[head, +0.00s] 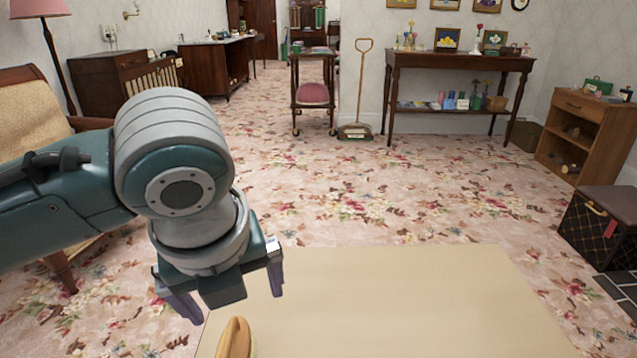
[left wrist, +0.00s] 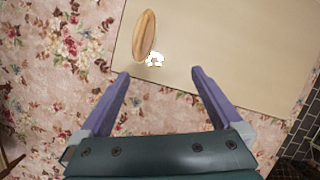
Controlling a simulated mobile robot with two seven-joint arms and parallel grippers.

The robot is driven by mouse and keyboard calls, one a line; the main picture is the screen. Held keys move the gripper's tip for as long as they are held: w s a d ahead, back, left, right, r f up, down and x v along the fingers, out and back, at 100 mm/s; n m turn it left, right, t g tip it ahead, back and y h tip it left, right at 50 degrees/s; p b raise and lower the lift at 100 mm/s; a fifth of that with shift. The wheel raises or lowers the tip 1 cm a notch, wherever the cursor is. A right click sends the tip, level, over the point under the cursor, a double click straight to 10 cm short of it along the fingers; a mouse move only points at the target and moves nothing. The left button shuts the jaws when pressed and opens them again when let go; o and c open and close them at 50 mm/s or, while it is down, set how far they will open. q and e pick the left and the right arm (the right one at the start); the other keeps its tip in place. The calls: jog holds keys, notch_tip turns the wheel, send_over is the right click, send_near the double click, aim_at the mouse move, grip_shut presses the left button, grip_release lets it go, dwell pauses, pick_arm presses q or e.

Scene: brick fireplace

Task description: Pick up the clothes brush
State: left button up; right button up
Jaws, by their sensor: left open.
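The clothes brush (head: 236,338) is a long, oval, light-brown wooden thing at the left front of the pale table (head: 400,300); the bottom picture edge cuts it off in the head view. In the left wrist view the whole brush (left wrist: 144,36) shows near the table's edge, beyond the fingertips and toward the left one. My left gripper (head: 232,296) is open and empty, above the table's left edge, with its fingers (left wrist: 160,73) spread apart. The brush lies outside the gap between them. My right gripper is in neither view.
A small white shape (left wrist: 155,59) shows beside the brush; I cannot tell what it is. The rest of the tabletop is bare. A wooden armchair (head: 38,105) stands at the left, and a black box (head: 605,225) at the right. Flowered carpet lies open beyond.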

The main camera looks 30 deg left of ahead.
aim_at(236, 344)
pick_arm(q)
jog(key=w+a+f+m+b, duration=0.1)
jog(key=f+b, duration=0.3)
jog(key=w+a+f+m+y+b, duration=0.1)
jog(key=a+f+b, duration=0.1)
jog(key=f+b, duration=0.2)
jog(key=w+a+f+m+b, duration=0.1)
jog(key=a+f+m+b, duration=0.1)
jog(key=f+b, duration=0.2)
notch_tip(236, 344, down, 2)
jog(key=shift+y+b, duration=0.3)
jog(key=shift+y, duration=0.1)
jog(key=shift+w+a+f+m+b, duration=0.2)
jog(key=shift+a+f+m+b, duration=0.15)
jog(key=shift+f+b, duration=0.2)
jog(key=b+x, duration=0.3)
jog(key=x, duration=0.1)
jog(key=shift+a+f, duration=0.1)
jog(key=b+x, duration=0.4)
jog(key=x, duration=0.1)
jog(key=shift+s+f+b, duration=0.1)
jog(key=shift+s+b, duration=0.05)
jog(key=shift+b, duration=0.2)
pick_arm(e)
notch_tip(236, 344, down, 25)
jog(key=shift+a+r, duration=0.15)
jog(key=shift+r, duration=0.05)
pick_arm(q)
jog(key=c, duration=1.3)
